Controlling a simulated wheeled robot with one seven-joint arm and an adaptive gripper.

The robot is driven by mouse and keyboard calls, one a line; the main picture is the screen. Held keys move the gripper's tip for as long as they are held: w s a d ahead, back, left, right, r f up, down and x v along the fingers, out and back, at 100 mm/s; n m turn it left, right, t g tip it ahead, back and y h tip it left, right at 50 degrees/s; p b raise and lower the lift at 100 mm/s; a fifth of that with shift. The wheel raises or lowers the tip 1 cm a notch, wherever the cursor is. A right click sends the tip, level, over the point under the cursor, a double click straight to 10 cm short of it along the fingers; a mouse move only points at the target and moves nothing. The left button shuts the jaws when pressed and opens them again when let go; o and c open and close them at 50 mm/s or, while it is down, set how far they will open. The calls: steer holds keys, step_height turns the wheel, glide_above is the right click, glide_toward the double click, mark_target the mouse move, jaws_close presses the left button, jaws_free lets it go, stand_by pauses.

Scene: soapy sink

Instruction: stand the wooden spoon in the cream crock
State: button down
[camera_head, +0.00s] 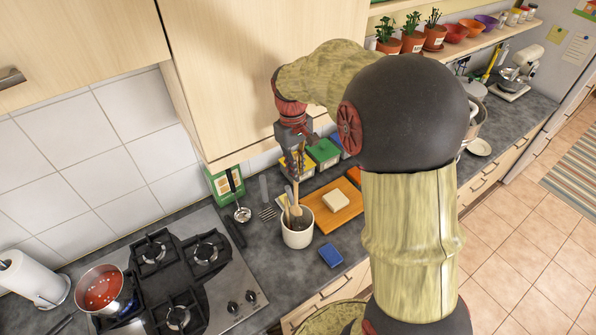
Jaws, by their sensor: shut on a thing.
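The cream crock (298,238) stands upright on the dark counter, to the right of the hob. Light wooden utensils show at its mouth. One of them, which looks like the wooden spoon (296,204), runs from my gripper down to the crock's opening. My gripper (296,178) points down above the crock and is shut on this spoon. The spoon looks close to upright. Its lower end is hidden by the crock's rim, and I cannot tell how deep it reaches or whether it touches the bottom.
An orange board (346,213) with a pale block (336,200) lies right of the crock. A blue sponge (331,255) lies in front. A ladle (241,212) hangs or leans behind left. The hob (190,275) with a red-filled pot (101,290) is left. Green and yellow boxes stand behind.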

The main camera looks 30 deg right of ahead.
steer(key=f+b, duration=0.1)
steer(key=f, duration=0.1)
steer(key=b, duration=0.7)
glide_toward(297, 205)
steer(key=shift+s+f, duration=0.15)
steer(key=shift+f, duration=1.35)
steer(key=shift+s+f, duration=0.15)
steer(key=shift+f, duration=1.45)
steer(key=shift+f, duration=0.35)
steer(key=shift+f+b, duration=0.85)
steer(key=shift+f, duration=0.65)
steer(key=c, duration=1.8)
jaws_free()
steer(key=shift+c, duration=0.2)
steer(key=shift+o, duration=0.2)
